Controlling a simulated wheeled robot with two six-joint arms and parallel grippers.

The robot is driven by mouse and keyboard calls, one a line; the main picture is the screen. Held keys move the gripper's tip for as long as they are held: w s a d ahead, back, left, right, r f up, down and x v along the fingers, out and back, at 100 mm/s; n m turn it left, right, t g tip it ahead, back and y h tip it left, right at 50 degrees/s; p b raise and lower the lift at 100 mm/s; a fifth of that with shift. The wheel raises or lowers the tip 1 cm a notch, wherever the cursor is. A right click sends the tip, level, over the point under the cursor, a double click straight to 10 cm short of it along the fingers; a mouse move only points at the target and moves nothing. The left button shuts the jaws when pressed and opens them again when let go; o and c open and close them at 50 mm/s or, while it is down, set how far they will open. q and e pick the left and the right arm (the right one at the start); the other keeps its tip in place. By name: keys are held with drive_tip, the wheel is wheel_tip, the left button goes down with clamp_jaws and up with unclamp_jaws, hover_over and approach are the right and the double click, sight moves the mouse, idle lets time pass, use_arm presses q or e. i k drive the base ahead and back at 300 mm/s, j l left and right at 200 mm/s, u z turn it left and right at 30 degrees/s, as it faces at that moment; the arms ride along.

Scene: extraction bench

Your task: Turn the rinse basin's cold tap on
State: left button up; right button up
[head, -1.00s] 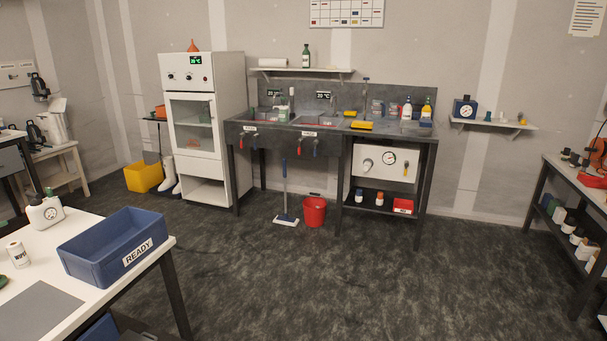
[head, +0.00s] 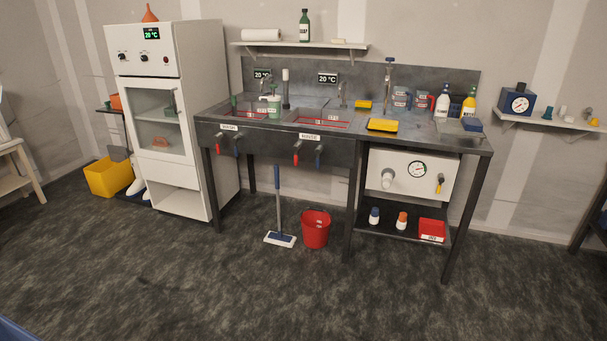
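The rinse basin (head: 318,118) is the right one of two basins in the dark bench, above a front label that appears to read RINSE (head: 309,137). Below the label hang two tap levers: a red one (head: 296,157) on the left and a blue one (head: 319,158) on the right. Both levers point downward. A spout (head: 342,94) rises behind the basin; whether water runs is too small to tell. A display (head: 327,78) above it reads 20 °C. Neither of my grippers shows in the head view.
The wash basin (head: 246,109) with its own red and blue levers (head: 229,147) is to the left. A mop (head: 280,238) and a red bucket (head: 315,229) stand on the floor under the bench. A white cabinet (head: 203,130) stands left. The floor in front is clear.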

sight(317, 150)
drive_tip(key=i+j+z, duration=0.1)
drive_tip(key=i, duration=0.65)
drive_tip(key=i+j+u, duration=0.15)
drive_tip(key=i, duration=0.4)
drive_tip(key=i+j+u, duration=0.15)
drive_tip(key=i, duration=0.35)
drive_tip(key=j, duration=0.1)
